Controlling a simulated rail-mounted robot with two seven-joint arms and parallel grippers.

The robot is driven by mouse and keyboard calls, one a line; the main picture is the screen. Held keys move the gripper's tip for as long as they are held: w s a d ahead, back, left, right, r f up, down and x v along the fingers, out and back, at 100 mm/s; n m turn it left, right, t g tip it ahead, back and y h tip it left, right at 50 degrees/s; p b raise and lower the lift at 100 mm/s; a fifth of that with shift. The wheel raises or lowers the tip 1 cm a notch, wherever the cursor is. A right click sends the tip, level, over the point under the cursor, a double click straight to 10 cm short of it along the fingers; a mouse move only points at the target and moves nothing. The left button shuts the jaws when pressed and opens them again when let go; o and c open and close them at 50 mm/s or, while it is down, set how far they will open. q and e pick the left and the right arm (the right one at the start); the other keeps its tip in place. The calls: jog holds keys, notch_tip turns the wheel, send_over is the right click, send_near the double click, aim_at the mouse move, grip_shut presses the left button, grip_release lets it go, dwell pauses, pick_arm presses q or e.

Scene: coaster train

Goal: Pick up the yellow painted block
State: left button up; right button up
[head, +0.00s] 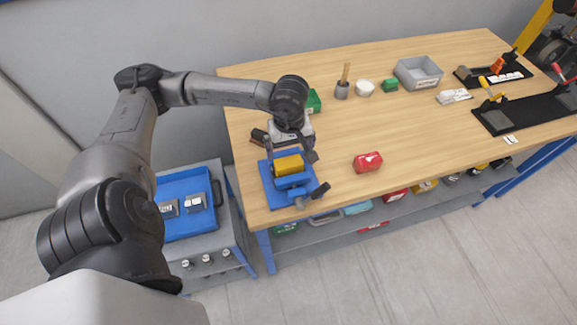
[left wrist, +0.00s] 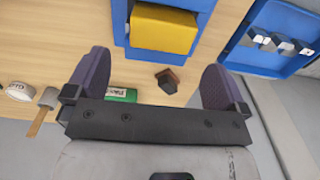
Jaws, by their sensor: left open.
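The yellow block (head: 288,165) sits in a blue vise-like fixture (head: 312,184) at the left end of the wooden table. My left gripper (head: 288,150) is over the table at the block's far side. In the left wrist view its two dark fingers (left wrist: 155,85) are wide apart with no object held between them. The block lies beyond the fingertips, apart from them. My right gripper is in neither view.
A red block (head: 367,161) lies right of the fixture. A blue tray (head: 184,224) is on a cart at left. The table's middle is mostly clear.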

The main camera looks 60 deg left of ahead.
aim_at(289, 162)
pick_arm(q)
jog(key=shift+s+d+f, duration=0.1)
jog(key=shift+s+f, duration=0.05)
jog(key=shift+f, duration=3.35)
jog(key=shift+c, duration=0.4)
jog(key=shift+r, duration=0.1)
jog(key=c, duration=0.9)
